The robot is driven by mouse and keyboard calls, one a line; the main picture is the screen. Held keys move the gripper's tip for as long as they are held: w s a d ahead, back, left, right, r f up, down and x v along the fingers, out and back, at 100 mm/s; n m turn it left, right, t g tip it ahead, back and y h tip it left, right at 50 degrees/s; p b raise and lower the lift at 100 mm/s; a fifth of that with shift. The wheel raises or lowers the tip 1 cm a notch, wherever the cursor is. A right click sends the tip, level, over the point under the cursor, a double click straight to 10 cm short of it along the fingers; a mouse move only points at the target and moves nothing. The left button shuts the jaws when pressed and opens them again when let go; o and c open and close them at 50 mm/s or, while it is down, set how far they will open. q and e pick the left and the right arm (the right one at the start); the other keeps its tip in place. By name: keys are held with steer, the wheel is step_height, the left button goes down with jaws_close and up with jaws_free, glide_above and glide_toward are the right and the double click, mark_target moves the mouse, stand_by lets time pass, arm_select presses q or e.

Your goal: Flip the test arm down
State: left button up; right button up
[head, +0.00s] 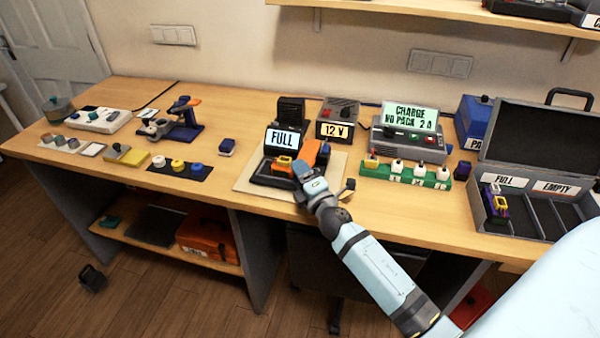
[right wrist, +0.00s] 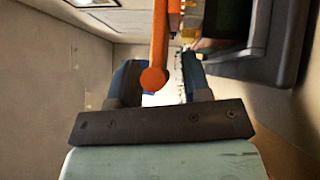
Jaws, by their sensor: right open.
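The tester (head: 285,138) with a "FULL" display stands on a pale mat in the middle of the bench. Its orange test arm (head: 312,152) is at the right of the display, partly hidden by my right gripper (head: 303,172). In the right wrist view the orange arm (right wrist: 160,40) ends in a round knob, which appears between the two dark blue fingers of my open right gripper (right wrist: 160,82). I cannot tell whether a finger touches it. A battery with yellow (head: 284,160) sits at the tester's front. My left gripper is not in view.
A charger (head: 405,143) reading "NO PACK" and a green strip (head: 405,176) stand to the right. An open case (head: 530,190) is at the far right. A "12 V" box (head: 337,122) is behind.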

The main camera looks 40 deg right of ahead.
steer(key=s+a+f+b, duration=0.1)
steer(key=s+f+b, duration=0.1)
steer(key=s, duration=1.1)
steer(key=shift+s+b, duration=0.2)
steer(key=shift+b, duration=0.35)
steer(key=shift+a, duration=0.1)
steer(key=s+a+f+m+g+y, duration=0.2)
steer(key=s+a+f+m+g, duration=0.35)
steer(key=a+f+m, duration=0.35)
steer(key=s+a+f+m+g+y, duration=0.35)
steer(key=s+a+f+m, duration=0.35)
steer(key=f, duration=0.4)
step_height(320, 180, up, 13)
steer(key=p, duration=1.5)
steer(key=shift+s+d+r, duration=0.2)
steer(key=shift+s+d, duration=0.05)
steer(key=shift+s, duration=0.15)
